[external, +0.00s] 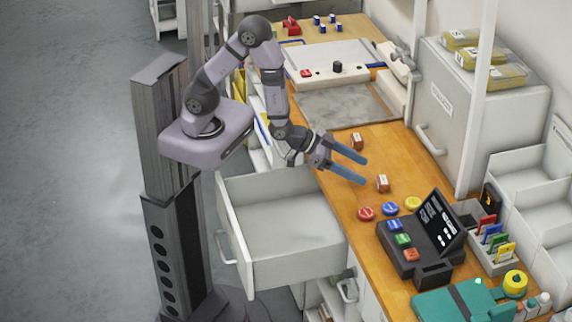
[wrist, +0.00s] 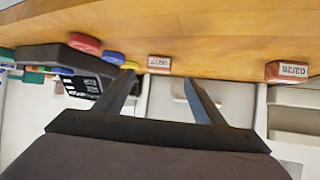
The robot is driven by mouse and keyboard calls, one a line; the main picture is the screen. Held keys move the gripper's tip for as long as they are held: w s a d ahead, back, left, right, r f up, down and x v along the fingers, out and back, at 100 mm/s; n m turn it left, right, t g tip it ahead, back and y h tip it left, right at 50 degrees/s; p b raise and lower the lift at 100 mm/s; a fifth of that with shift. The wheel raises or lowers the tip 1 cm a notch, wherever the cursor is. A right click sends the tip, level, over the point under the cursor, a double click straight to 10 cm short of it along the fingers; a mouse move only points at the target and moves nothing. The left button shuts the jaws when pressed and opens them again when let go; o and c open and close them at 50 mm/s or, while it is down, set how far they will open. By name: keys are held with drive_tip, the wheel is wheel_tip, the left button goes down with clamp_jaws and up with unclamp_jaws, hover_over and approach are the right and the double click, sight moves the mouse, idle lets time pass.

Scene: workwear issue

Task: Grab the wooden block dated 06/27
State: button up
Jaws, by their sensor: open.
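Two small wooden blocks with white labels sit on the wooden counter. One block (wrist: 159,62) has a small label that seems to read 06/27 upside down in the wrist view; it is the block nearer the coloured discs in the external view (external: 383,184). The other block (wrist: 286,71) has a label that looks like 03/28; it stands farther back in the external view (external: 357,141). My gripper (external: 365,171) is open and empty, pointing at the counter. In the wrist view, the 06/27 block appears beyond and between its fingertips (wrist: 159,78), apart from them.
Red (external: 366,213), blue (external: 390,208) and yellow (external: 413,203) discs lie near the 06/27 block. A dark terminal (external: 420,238) stands past them. An open drawer (external: 285,215) juts out below the gripper. A grey cabinet (external: 480,115) stands behind the counter.

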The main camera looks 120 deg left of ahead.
sight(379, 179)
drive_tip(key=shift+p+x, duration=0.35)
drive_tip(key=shift+x, duration=0.7)
drive_tip(key=shift+w, duration=0.1)
drive_tip(key=shift+p+x, duration=0.7)
drive_tip(key=shift+x, duration=0.25)
drive_tip(key=shift+p+x, duration=0.5)
drive_tip(key=shift+x, duration=1.05)
drive_tip(key=shift+c, duration=0.3)
drive_tip(key=c, duration=1.1)
